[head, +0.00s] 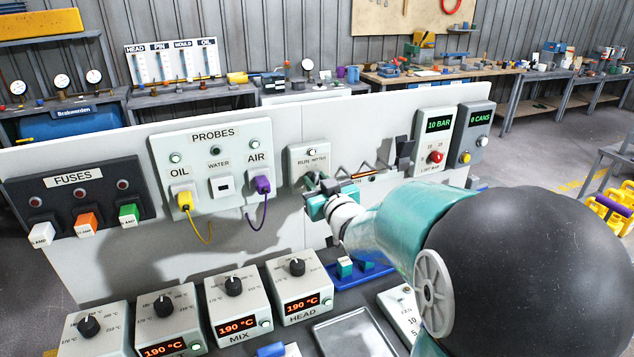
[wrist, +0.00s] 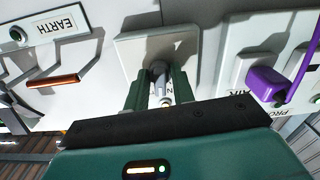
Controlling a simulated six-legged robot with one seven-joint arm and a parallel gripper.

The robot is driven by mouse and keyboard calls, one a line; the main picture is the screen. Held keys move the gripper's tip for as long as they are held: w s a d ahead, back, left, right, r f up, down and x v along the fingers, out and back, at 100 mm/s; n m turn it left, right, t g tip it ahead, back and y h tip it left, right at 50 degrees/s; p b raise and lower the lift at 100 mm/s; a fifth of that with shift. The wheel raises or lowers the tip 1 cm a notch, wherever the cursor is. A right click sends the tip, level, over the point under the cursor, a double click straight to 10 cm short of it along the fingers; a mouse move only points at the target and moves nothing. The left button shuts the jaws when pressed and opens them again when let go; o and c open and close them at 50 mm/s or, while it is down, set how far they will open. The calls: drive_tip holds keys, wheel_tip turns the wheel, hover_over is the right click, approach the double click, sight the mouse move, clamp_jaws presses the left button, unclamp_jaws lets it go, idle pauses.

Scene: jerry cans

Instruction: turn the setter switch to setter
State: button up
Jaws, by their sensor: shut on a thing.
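The setter switch box (head: 309,156) is a small pale box on the upright panel, marked RUN and SETTER. My gripper (head: 313,186) is at the front of this box, and its fingers cover the lower part of it. In the wrist view the two green fingers of my gripper (wrist: 160,92) are shut on the grey knob of the setter switch (wrist: 159,72). The switch box (wrist: 185,48) shows behind them. Most of the knob and part of the lettering are hidden, so I cannot tell which setting it points to.
Left of the switch box are the PROBES panel (head: 213,132) with a purple plug (head: 262,184) and yellow plug (head: 184,201), and the FUSES panel (head: 75,180). A copper rod (wrist: 53,81) is by the EARTH label. Dial boxes (head: 237,304) stand below.

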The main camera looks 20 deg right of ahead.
drive_tip(key=m, duration=0.4)
drive_tip(key=shift+d+f+m, duration=0.1)
drive_tip(key=shift+f+m, duration=0.25)
drive_tip(key=shift+m, duration=0.05)
idle(0.4)
drive_tip(key=o, duration=0.8)
drive_tip(key=shift+o, duration=1)
drive_tip(key=shift+r, duration=0.2)
drive_tip(key=shift+r, duration=0.1)
